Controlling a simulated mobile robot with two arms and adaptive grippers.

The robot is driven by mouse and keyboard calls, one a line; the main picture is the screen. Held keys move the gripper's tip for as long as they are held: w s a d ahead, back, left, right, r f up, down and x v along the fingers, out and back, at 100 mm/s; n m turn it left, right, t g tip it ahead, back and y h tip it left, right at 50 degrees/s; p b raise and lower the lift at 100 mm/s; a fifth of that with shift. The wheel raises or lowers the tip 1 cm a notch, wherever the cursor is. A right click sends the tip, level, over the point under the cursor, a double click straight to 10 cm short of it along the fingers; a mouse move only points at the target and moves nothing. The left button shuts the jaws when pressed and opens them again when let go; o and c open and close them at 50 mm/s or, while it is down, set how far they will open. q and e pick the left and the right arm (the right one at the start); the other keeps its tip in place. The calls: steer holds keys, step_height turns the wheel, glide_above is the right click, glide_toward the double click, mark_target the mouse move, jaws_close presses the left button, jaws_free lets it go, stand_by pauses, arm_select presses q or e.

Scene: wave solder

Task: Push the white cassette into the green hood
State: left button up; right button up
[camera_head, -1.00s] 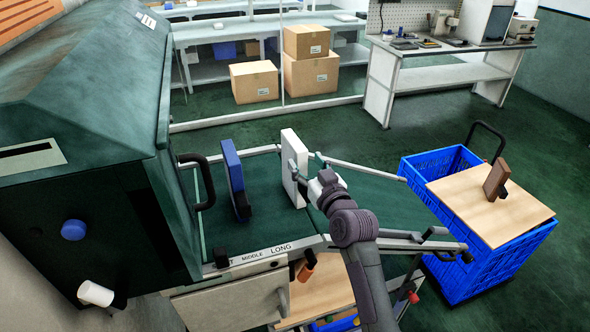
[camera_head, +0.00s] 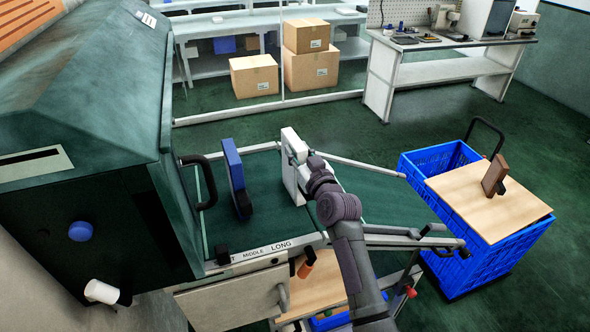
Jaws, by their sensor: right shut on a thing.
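The white cassette (camera_head: 291,168) stands upright on the green bed between two rails, right of a blue upright cassette (camera_head: 234,170). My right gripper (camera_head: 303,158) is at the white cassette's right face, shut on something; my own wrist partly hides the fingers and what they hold. The green hood (camera_head: 85,110) fills the left of the view, with its open side and a black handle facing the bed. The blue cassette stands between the white cassette and the hood. My left gripper is not in view.
The front rail (camera_head: 268,250) carries the labels MIDDLE and LONG and a black stop block (camera_head: 222,255). A blue crate (camera_head: 475,262) with a wooden board and a brown block (camera_head: 494,176) stands at the right. Cartons (camera_head: 310,65) and a workbench (camera_head: 450,48) are at the back.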

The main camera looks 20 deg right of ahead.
mark_target(298, 144)
jaws_close()
steer(key=shift+r, duration=0.55)
step_height(298, 144, up, 3)
steer(key=shift+f+b, duration=0.15)
steer(key=shift+b, duration=0.4)
steer(key=w+d+r+b, duration=0.3)
steer(key=d+r, duration=0.4)
steer(key=d, duration=0.4)
steer(key=shift+w+d+r+b, duration=0.15)
steer(key=shift+w+b, duration=0.05)
steer(key=shift+b, duration=0.3)
